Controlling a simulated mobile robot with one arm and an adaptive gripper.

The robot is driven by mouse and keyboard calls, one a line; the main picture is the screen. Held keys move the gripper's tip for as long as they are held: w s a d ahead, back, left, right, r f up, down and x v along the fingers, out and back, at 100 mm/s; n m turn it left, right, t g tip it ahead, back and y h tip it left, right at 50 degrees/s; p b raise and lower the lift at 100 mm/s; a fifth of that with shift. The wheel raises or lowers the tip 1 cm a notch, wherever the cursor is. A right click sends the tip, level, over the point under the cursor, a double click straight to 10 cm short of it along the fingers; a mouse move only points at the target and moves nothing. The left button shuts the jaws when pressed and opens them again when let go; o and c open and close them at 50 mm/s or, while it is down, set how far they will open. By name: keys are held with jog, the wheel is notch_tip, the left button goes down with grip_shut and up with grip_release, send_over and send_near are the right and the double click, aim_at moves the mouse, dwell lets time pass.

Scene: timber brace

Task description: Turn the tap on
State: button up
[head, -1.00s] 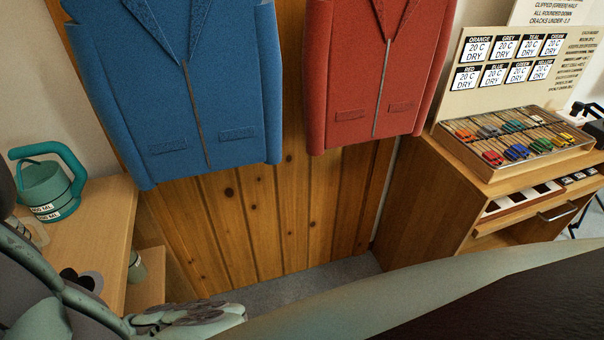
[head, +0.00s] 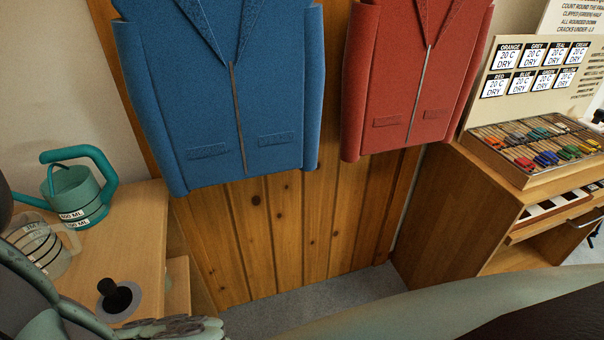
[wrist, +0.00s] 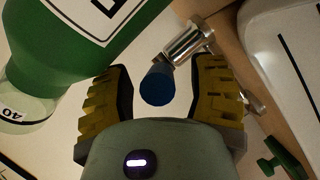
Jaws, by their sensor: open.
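In the wrist view a chrome tap (wrist: 187,43) with a blue cylindrical end (wrist: 158,85) shows at upper centre. My gripper (wrist: 166,82) is open, its two yellow ribbed fingers spread left and right of the blue end. The blue end appears in the gap between the fingers, and I see no finger touching it. How deep it lies between them I cannot tell. The tap and my gripper do not show in the head view.
In the wrist view a green labelled container (wrist: 85,35) is close at left, and a white rounded thing (wrist: 290,60) is at right. In the head view, a teal watering can (head: 76,192) and a clear jug (head: 38,240) stand on a wooden counter (head: 130,240). A blue jacket (head: 220,100) and a red jacket (head: 410,90) hang ahead.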

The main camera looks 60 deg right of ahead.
jog(key=shift+c, duration=0.3)
grip_shut()
jog(key=r+g+p, duration=0.1)
jog(key=p, duration=0.3)
jog(key=shift+a+r+h, duration=0.1)
jog(key=shift+r+h, duration=0.2)
jog(key=shift+r, duration=0.05)
jog(key=shift+r+n+h+p, duration=0.25)
jog(key=shift+n+h+p, duration=0.05)
jog(key=shift+p, duration=0.75)
jog(key=shift+f+g+p, duration=0.1)
jog(key=shift+g+p, duration=0.3)
jog(key=shift+g, duration=0.1)
jog(key=shift+f+h, duration=0.1)
jog(key=shift+h, duration=0.2)
